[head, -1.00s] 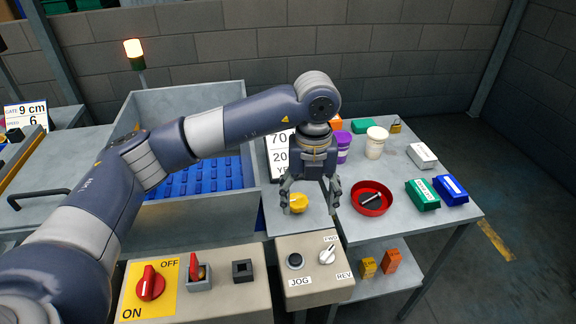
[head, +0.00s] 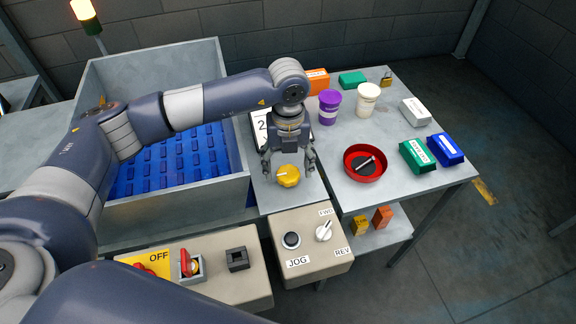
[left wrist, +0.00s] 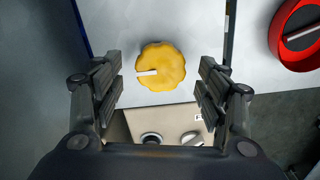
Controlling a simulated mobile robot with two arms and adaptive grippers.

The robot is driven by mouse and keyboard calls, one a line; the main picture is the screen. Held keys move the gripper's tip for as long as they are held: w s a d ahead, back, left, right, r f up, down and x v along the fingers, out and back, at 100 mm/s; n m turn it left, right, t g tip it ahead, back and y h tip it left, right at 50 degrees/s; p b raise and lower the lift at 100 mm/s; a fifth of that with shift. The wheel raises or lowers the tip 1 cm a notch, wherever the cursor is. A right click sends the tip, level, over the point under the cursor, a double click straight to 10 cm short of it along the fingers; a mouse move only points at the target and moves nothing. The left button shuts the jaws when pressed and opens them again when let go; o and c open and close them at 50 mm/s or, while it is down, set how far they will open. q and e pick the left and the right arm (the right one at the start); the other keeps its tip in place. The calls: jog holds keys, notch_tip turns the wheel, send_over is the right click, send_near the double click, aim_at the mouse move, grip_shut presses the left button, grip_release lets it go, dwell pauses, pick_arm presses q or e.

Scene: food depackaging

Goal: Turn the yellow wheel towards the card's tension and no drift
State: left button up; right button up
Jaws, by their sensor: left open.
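The yellow wheel (head: 288,177), with a scalloped rim, lies on the grey table just behind the JOG box. In the left wrist view the wheel (left wrist: 162,66) has a white pointer mark toward its left side. My left gripper (head: 289,169) points down over the wheel, open, its fingers on either side and apart from it in the left wrist view (left wrist: 160,82). The white card (head: 260,130) stands behind the gripper. It is mostly hidden by my arm, and only a "2" shows. My right gripper is not in view.
The JOG box (head: 306,245) with its FWD/REV knob (head: 324,231) is in front of the wheel. A red bowl (head: 365,163) stands to the right, with purple (head: 329,106) and white (head: 367,99) cups behind. A blue-floored bin (head: 160,165) is at left.

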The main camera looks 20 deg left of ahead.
pick_arm(q)
jog(key=shift+f, duration=1)
jog(key=c, duration=1.1)
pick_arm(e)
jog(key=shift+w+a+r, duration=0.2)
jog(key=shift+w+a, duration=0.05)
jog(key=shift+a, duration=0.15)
